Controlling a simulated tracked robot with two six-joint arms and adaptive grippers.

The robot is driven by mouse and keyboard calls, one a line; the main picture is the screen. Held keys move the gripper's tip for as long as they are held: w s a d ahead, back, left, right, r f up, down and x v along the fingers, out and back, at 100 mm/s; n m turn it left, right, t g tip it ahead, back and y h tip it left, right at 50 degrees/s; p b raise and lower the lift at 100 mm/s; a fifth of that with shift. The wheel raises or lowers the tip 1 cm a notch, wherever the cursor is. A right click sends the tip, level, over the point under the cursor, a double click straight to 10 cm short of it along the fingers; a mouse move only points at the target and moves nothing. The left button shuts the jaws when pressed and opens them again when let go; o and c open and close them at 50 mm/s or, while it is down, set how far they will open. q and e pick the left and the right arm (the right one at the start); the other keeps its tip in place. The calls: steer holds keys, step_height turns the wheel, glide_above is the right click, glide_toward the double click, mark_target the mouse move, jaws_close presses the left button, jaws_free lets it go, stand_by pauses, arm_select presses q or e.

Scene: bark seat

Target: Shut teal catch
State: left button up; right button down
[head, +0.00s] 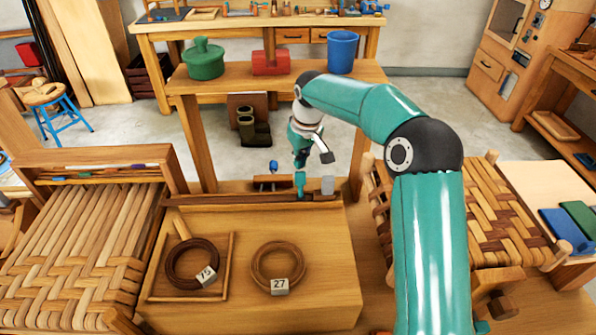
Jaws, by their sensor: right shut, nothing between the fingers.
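A small teal catch (300,183) stands upright on the wooden rail at the back edge of the bench. A blue piece (273,168) stands to its left and a grey piece (327,185) to its right. My right gripper (301,162) points down just above the teal catch, shut and empty. Whether its fingertips touch the catch I cannot tell. My left gripper is not in view.
Two coils with number tags lie on the bench (325,240): a dark one (172,268) in a shallow tray and a lighter one (256,274). Woven seats flank the bench. A shelf behind holds a green pot (203,62), a red block (270,64) and a blue cup (341,53).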

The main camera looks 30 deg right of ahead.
mark_target(300, 179)
steer(key=shift+f, duration=0.1)
steer(key=shift+f+b, duration=0.8)
steer(key=shift+f, duration=0.25)
steer(key=shift+s+a+b, duration=0.55)
steer(key=shift+s+b, duration=0.35)
steer(key=shift+b, duration=0.05)
steer(key=shift+s+a+b, duration=0.55)
steer(key=shift+s+b, duration=0.35)
steer(key=shift+r, duration=0.1)
